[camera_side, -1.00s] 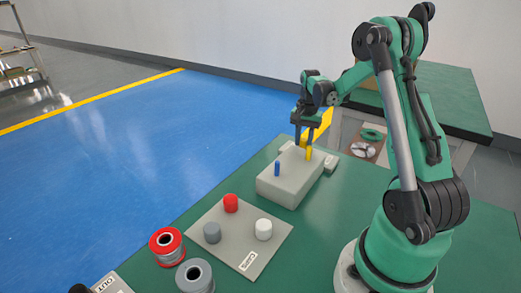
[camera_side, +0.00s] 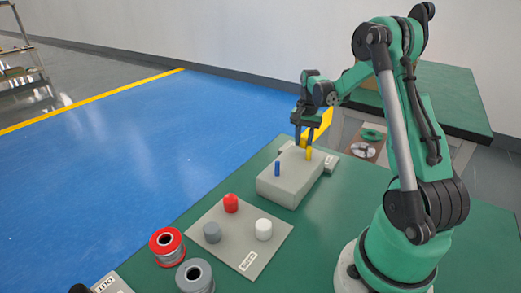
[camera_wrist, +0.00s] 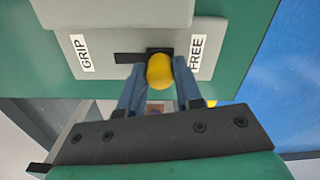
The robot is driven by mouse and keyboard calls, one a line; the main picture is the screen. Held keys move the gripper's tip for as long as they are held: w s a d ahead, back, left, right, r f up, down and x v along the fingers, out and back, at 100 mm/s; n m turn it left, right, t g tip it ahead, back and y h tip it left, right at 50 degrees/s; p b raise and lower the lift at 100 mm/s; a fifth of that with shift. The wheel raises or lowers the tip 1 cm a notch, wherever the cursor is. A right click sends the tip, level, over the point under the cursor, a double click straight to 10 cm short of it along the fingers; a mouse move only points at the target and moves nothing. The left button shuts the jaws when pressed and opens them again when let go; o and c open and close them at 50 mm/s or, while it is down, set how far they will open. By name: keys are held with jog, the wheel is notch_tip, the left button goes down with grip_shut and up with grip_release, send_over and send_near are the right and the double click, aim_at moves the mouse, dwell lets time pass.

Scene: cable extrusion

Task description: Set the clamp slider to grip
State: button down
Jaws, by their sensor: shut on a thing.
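In the wrist view the yellow knob (camera_wrist: 160,71) sits at the FREE end of a dark slot (camera_wrist: 128,58). The slot runs left toward the GRIP label (camera_wrist: 82,53); the FREE label (camera_wrist: 196,53) is beside the knob on the right. My gripper (camera_wrist: 159,80) has one finger on each side of the knob and is shut on it. In the side view my gripper (camera_side: 304,143) is over the far part of the box.
A blue peg (camera_side: 277,169) stands upright on the box, nearer the camera. A grey plate (camera_side: 230,249) with red, grey and white caps lies in front. A red-rimmed spool (camera_side: 167,246) and a grey spool (camera_side: 195,276) stand at the near left.

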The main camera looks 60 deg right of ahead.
jog(key=shift+s, duration=2.35)
jog(key=c, duration=0.6)
grip_release()
jog(key=shift+w+r, duration=0.1)
jog(key=shift+r, duration=2.75)
